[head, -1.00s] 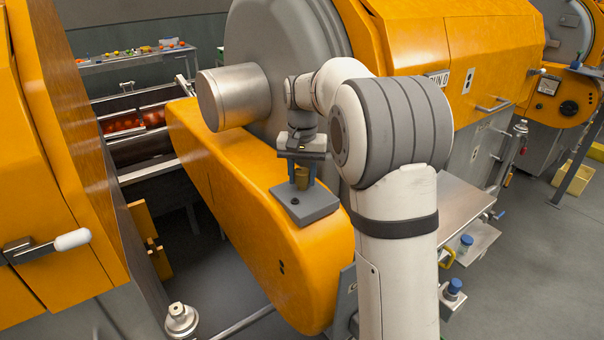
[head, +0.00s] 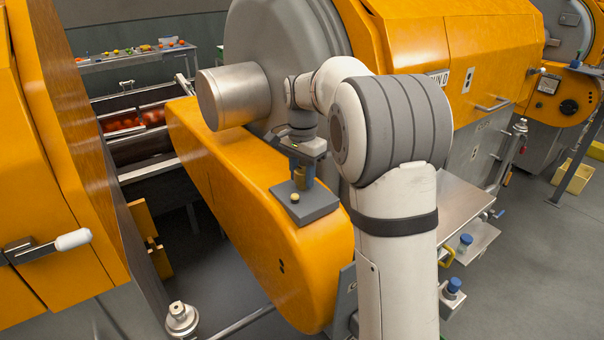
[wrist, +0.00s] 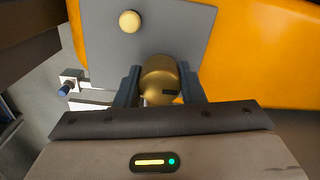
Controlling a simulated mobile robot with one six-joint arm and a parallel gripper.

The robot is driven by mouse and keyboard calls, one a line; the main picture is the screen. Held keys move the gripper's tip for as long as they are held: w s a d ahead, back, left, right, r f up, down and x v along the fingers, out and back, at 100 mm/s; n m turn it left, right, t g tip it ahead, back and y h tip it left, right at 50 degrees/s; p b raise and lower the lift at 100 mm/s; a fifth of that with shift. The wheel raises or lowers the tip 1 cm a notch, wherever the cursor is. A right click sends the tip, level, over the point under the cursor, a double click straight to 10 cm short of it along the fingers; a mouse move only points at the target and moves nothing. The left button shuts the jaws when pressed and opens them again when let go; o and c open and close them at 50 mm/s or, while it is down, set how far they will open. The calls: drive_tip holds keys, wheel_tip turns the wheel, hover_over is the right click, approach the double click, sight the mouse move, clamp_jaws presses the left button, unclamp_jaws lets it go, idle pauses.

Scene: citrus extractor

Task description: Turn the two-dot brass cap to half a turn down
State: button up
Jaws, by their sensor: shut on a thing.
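The brass cap (wrist: 158,78) shows in the wrist view as a rounded golden body with a dark mark on its near side. I cannot make out two dots on it. My gripper (head: 302,182) is shut on the cap, one dark blue finger on each side. It points down over the grey plate (head: 316,211) on top of the orange housing. In the head view the fingers mostly hide the cap. A small pale round knob (head: 295,197) on the plate stands beside the gripper; it also shows in the wrist view (wrist: 130,21).
The orange housing (head: 225,175) slopes around the plate. A large metal cylinder (head: 222,98) juts out behind and left of my gripper. A lever with a white handle (head: 73,240) is at the left. Blue-capped jars (head: 453,288) stand at lower right.

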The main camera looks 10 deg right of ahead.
sight(302, 169)
drive_tip(key=shift+r, duration=0.1)
idle(0.3)
drive_tip(key=o, duration=1)
wheel_tip(302, 169, up, 8)
drive_tip(key=shift+f+b, duration=0.15)
drive_tip(key=shift+b, duration=0.35)
